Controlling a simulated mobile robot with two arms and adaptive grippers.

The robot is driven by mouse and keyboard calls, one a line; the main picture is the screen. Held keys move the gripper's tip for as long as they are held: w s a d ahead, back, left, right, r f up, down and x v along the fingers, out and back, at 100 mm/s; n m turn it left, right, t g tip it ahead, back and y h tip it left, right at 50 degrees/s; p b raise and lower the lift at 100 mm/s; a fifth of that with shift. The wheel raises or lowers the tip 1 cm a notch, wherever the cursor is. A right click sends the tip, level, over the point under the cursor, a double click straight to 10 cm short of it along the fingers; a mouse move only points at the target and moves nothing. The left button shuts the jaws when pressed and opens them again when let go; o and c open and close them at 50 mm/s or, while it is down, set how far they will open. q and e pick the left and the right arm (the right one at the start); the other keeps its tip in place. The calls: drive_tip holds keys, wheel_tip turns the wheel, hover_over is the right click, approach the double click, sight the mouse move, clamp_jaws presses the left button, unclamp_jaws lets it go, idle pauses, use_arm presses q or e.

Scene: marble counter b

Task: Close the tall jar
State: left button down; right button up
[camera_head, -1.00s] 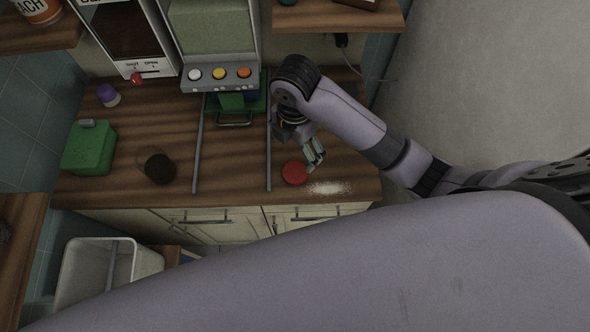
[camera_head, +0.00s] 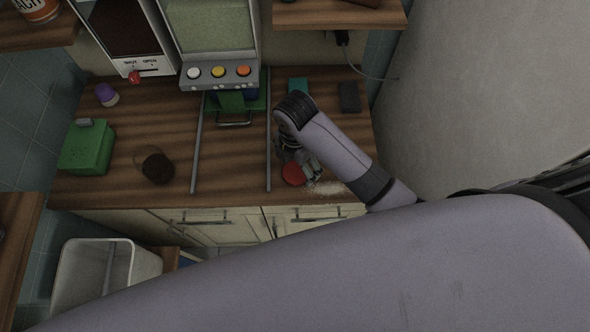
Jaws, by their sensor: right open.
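What looks like the tall jar (camera_head: 157,170) stands on the wooden counter at the left, seen from above. It is clear glass with dark contents, and I see no lid on it. A round red lid (camera_head: 292,174) lies on the counter to the right of the two grey rails. My right gripper (camera_head: 312,178) is open and low, just right of the red lid. I cannot tell whether it touches the lid. My left gripper is not in view.
A green box (camera_head: 87,149) and a purple-capped container (camera_head: 107,95) stand at the left. Two grey rails (camera_head: 197,150) run across the counter between jar and lid. White powder (camera_head: 328,188) lies near the front edge. A machine with coloured buttons (camera_head: 219,73) stands behind.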

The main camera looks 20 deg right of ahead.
sight(295, 172)
drive_tip(key=shift+w+f+p, duration=0.1)
drive_tip(key=shift+f+p, duration=0.4)
drive_tip(key=shift+f, duration=1.6)
drive_tip(key=shift+c, duration=0.5)
drive_tip(key=c, duration=0.8)
